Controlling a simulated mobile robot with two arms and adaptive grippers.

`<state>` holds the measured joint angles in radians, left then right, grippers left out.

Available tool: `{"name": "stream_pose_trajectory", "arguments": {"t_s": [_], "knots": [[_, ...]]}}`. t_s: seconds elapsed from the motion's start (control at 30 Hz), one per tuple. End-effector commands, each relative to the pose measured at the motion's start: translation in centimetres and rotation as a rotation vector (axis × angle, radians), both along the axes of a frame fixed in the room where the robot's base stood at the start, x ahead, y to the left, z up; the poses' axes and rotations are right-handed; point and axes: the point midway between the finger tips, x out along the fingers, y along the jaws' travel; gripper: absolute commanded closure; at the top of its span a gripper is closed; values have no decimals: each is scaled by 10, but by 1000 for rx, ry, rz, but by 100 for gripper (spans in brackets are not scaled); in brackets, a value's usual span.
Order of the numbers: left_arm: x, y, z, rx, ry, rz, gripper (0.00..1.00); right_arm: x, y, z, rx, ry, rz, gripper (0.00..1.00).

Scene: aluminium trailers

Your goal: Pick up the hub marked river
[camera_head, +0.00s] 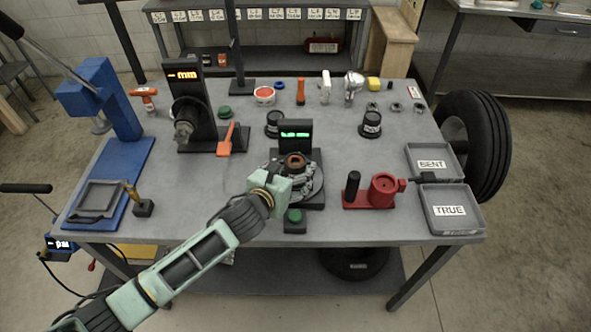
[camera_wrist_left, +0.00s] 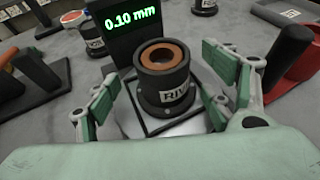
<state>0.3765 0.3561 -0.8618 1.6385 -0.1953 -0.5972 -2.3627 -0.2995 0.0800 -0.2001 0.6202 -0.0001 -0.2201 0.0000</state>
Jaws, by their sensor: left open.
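The hub marked river is a black flanged cylinder with a copper-coloured ring in its top; its label is partly readable in the left wrist view (camera_wrist_left: 163,77). It stands upright on a gauge with a green display (camera_wrist_left: 130,22) reading 0.10 mm. In the head view the hub (camera_head: 295,161) is partly hidden by my left gripper (camera_head: 293,180). My left gripper (camera_wrist_left: 161,80) is open, its green-padded fingers on either side of the hub, with gaps visible between pads and hub. My right gripper is not in view.
Two other dark labelled hubs (camera_head: 273,124) (camera_head: 370,124) stand farther back. A red fixture (camera_head: 375,191) and grey trays marked BENT (camera_head: 431,176) and TRUE (camera_head: 451,224) are to the right. A runout stand with orange display (camera_head: 188,100) and a blue press (camera_head: 107,130) are left.

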Motion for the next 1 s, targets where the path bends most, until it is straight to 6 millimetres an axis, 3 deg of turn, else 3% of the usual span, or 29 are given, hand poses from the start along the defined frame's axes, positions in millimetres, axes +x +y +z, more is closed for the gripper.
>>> {"name": "stream_pose_trajectory", "arguments": {"t_s": [0.13,1.0], "knots": [[0,0,0,0,0,0,25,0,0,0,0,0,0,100],[1,4,0,7,-1,6,100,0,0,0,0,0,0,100]]}}
